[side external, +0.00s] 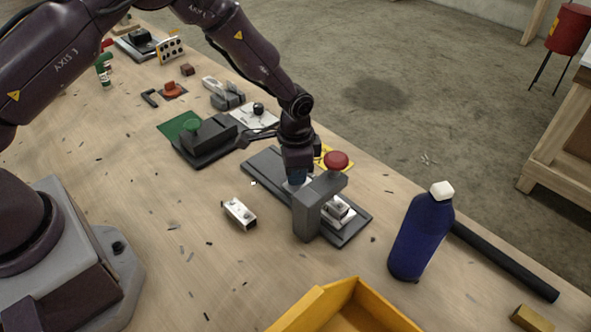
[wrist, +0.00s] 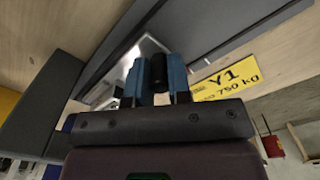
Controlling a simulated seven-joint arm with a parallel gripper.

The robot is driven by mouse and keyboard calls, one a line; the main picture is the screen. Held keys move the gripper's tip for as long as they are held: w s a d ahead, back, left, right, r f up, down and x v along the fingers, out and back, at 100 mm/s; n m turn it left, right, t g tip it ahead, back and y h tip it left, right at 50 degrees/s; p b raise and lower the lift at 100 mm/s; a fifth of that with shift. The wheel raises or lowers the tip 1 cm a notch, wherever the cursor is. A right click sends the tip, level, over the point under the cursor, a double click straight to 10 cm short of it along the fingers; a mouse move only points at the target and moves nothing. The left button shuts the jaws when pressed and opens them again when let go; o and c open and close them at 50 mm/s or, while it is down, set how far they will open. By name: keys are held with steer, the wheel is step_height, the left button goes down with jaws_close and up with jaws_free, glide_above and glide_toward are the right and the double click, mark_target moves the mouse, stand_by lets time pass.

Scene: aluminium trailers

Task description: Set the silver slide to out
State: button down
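The silver slide (side external: 338,211) lies on a dark grey rail plate (side external: 353,227). One end shows on the right of a grey bridge block (side external: 306,212). In the wrist view a silver surface (wrist: 147,47) shows behind the fingers. My gripper (side external: 296,178) points down over the plate, just left of the bridge block. In the wrist view its two blue fingers (wrist: 157,80) stand on either side of a black knob (wrist: 159,68), with no clear gap. The fingertips and the knob's foot are partly hidden in the side view.
A red button (side external: 336,160) and a yellow label (wrist: 228,79) are beside the rail. A blue bottle (side external: 422,232) stands at right, a yellow bin (side external: 350,300) in front. A small silver block (side external: 239,213) lies at left. A dark box with green (side external: 205,140) is behind.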

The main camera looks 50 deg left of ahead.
mark_target(260, 155)
steer(key=a, duration=1.2)
steer(key=shift+a, duration=0.1)
steer(key=c, duration=1.1)
jaws_free()
steer(key=shift+o, duration=0.2)
steer(key=shift+r, duration=0.25)
step_height(260, 155, up, 12)
steer(key=shift+r, duration=0.25)
